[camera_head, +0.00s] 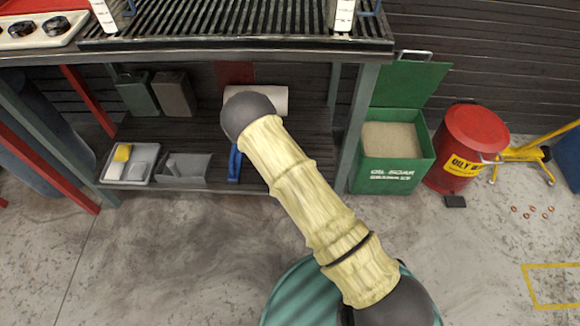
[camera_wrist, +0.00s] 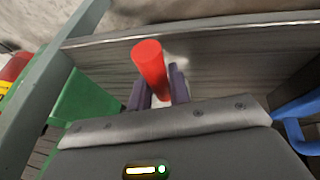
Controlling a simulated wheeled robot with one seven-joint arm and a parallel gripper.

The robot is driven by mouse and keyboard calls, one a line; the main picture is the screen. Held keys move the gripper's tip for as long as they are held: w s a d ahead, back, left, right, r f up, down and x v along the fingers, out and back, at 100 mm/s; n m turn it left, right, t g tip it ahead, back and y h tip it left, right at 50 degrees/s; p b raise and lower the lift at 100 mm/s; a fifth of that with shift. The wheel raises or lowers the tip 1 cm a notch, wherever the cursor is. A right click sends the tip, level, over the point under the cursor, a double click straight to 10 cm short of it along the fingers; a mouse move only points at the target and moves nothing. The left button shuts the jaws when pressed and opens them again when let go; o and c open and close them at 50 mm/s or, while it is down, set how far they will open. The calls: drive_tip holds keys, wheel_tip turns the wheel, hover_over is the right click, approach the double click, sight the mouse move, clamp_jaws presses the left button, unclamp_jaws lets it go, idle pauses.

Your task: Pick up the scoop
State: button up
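In the wrist view a red cylinder (camera_wrist: 150,66), which looks like the scoop's handle, stands out between the fingers of my gripper (camera_wrist: 160,92). A small pale patch beside it may be part of the scoop. One dark purple finger is on each side of the red cylinder, very close to it. I cannot tell whether both press on it. In the head view my arm hides the gripper and the red cylinder.
The bench's lower shelf (camera_head: 135,131) holds a divided tray (camera_head: 107,160), a grey open holder (camera_head: 198,171), a white roll (camera_head: 272,98) and a blue object (camera_head: 235,165). A bench leg (camera_head: 357,135) and green bin (camera_head: 396,176) stand right. The floor in front is clear.

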clamp_jaws()
wheel_tip(320, 180, up, 10)
drive_tip(key=p, duration=0.5)
idle(0.4)
